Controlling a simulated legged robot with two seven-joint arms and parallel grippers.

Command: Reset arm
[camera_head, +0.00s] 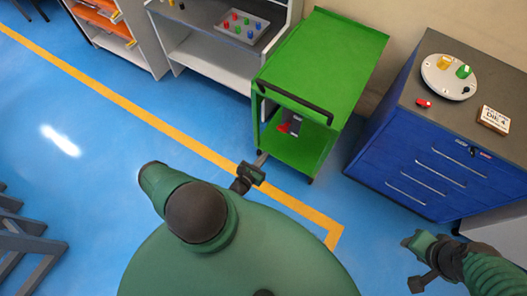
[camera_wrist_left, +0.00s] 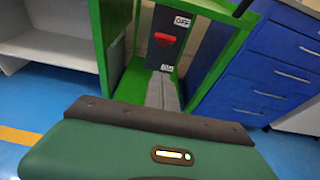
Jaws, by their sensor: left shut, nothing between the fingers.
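My left gripper (camera_head: 262,159) is shut and empty in front of the green cart, and its closed fingers (camera_wrist_left: 163,92) point into the cart in the left wrist view. A dark switch box with a red lever (camera_head: 284,127) is inside the cart, just beyond the fingertips. In the left wrist view the red lever (camera_wrist_left: 164,37) lies roughly level between two white labels; the fingers appear below the box, and contact is unclear. My right gripper (camera_head: 416,262) is at the lower right, away from the furniture; its finger gap is unclear.
The green cart (camera_head: 335,55) stands between a grey shelf (camera_head: 215,66) and a blue drawer cabinet (camera_head: 432,165). A tray (camera_head: 233,14) with coloured pieces is on the shelf. A round plate (camera_head: 440,84) and a small box (camera_head: 494,119) are on the cabinet.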

